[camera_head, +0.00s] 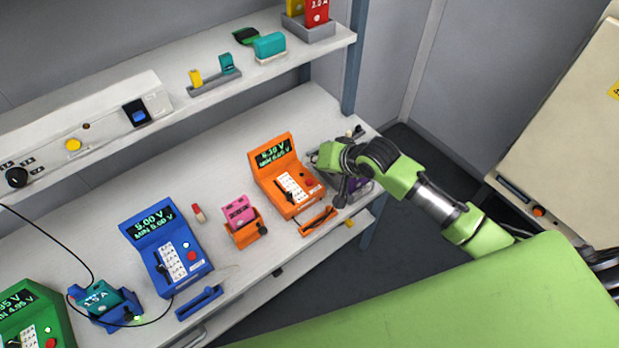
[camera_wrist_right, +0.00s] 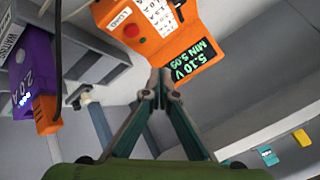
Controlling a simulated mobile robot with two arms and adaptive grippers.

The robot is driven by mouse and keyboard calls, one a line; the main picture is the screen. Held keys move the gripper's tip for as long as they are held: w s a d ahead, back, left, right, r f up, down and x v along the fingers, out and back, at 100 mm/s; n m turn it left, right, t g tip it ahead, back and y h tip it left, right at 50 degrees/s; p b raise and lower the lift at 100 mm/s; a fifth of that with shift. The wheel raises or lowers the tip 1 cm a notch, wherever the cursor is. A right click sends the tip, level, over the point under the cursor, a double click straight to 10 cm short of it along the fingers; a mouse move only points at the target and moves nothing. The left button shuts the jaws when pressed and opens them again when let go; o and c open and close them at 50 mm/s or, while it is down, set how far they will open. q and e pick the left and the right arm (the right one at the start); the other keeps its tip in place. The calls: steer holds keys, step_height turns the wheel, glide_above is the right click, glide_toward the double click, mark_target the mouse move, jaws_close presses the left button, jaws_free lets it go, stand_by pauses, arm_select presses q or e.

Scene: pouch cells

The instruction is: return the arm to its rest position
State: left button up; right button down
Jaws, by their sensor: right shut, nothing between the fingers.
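My right arm, green with dark joints, reaches in from the right in the head view. Its gripper (camera_head: 341,194) hangs over the right end of the bench, just right of the orange tester (camera_head: 285,178). In the right wrist view the gripper's two fingers (camera_wrist_right: 161,84) meet at the tips with nothing between them. The orange tester also shows there beyond the fingertips (camera_wrist_right: 150,37). My left gripper is out of view.
A pink cell (camera_head: 238,211) in an orange holder, a blue tester (camera_head: 164,245) and a green tester (camera_head: 30,318) stand along the bench. A shelf (camera_head: 178,97) runs above it. Open dark floor (camera_head: 408,240) lies to the right, before a beige cabinet (camera_head: 570,130).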

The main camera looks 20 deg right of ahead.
stand_by(0.3)
steer(key=s+a+f+n+g, duration=0.1)
steer(key=s+a+f+n, duration=0.1)
steer(key=s, duration=0.4)
steer(key=s+a+f+n+g, duration=0.1)
steer(key=s+a, duration=0.1)
steer(key=s, duration=0.4)
steer(key=s+d+n+g+h, duration=0.15)
steer(key=s+d, duration=0.25)
steer(key=s, duration=0.6)
steer(key=s+d+n+g+h, duration=0.1)
steer(key=s+d+h, duration=0.15)
steer(key=s, duration=0.65)
step_height(320, 180, down, 30)
steer(key=s+g+b, duration=0.2)
steer(key=b, duration=0.2)
steer(key=s+d+f+b, duration=0.1)
steer(key=s+f, duration=0.7)
steer(key=f, duration=0.1)
steer(key=s+d+f+b, duration=0.2)
steer(key=s+f, duration=0.7)
steer(key=f, duration=0.1)
steer(key=shift+d+f+n+g, duration=0.25)
steer(key=shift+f+n+g, duration=0.05)
steer(key=shift+n+g, duration=0.05)
